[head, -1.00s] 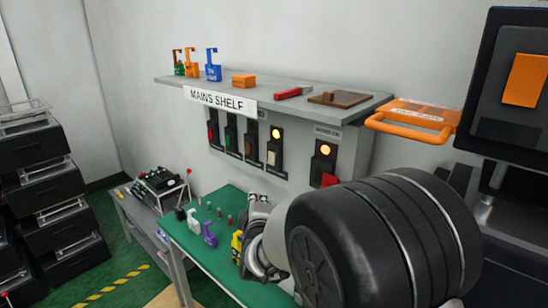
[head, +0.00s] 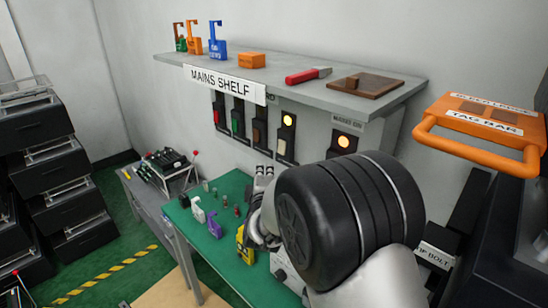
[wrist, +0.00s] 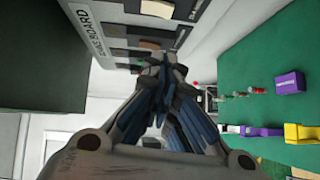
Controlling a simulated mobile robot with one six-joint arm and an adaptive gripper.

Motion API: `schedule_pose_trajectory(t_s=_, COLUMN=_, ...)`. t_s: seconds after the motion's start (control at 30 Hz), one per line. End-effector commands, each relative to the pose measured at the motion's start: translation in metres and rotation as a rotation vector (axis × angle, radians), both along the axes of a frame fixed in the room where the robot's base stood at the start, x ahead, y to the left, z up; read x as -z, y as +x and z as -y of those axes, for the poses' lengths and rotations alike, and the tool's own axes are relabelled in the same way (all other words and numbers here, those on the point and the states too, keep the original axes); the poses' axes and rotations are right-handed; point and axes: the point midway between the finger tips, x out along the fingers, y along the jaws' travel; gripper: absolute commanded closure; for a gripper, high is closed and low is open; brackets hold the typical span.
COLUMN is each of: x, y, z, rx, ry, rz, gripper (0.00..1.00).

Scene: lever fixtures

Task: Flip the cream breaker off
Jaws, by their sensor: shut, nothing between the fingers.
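The cream breaker (head: 282,147) is on a black plate on the wall panel under the shelf, with a lit amber lamp (head: 288,120) above it. In the wrist view a cream paddle (wrist: 157,9) shows at the top edge, beyond the fingertips. My gripper (wrist: 162,66) is shut and empty, its fingers together. In the head view my gripper (head: 263,172) is partly hidden by my arm, below and left of the cream breaker. It looks apart from the breaker, though the distance is hard to judge.
Red (head: 216,116), green (head: 237,122) and brown (head: 257,133) breakers sit left of the cream one. Another lit lamp (head: 344,141) is to the right. The mains shelf (head: 300,92) overhangs them. The green bench (head: 215,240) holds small items. An orange tag bar (head: 480,120) projects at right.

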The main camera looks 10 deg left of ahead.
Motion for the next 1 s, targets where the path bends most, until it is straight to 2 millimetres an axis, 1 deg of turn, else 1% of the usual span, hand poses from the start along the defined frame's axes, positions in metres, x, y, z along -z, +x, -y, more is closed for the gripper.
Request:
schedule_pose_trajectory(t_s=0.03, x=0.002, y=0.011, z=-0.001, rx=0.001, ry=0.001, rz=0.001, gripper=1.00)
schedule_pose_trajectory(t_s=0.1, x=0.003, y=0.027, z=-0.002, rx=0.002, ry=0.001, rz=0.001, gripper=1.00)
schedule_pose_trajectory(t_s=0.33, x=0.007, y=0.072, z=-0.008, rx=0.001, ry=0.001, rz=0.001, gripper=1.00)
schedule_pose_trajectory(t_s=0.37, x=0.008, y=0.077, z=-0.008, rx=0.001, ry=0.001, rz=0.000, gripper=1.00)
schedule_pose_trajectory(t_s=0.4, x=0.008, y=0.082, z=-0.001, rx=0.003, ry=0.000, rz=0.002, gripper=1.00)
schedule_pose_trajectory(t_s=0.5, x=0.010, y=0.092, z=0.007, rx=0.001, ry=-0.001, rz=0.000, gripper=1.00)
schedule_pose_trajectory(t_s=0.63, x=0.011, y=0.100, z=0.013, rx=0.000, ry=0.000, rz=0.000, gripper=1.00)
schedule_pose_trajectory(t_s=1.0, x=0.011, y=0.103, z=0.015, rx=-0.001, ry=0.000, rz=0.000, gripper=1.00)
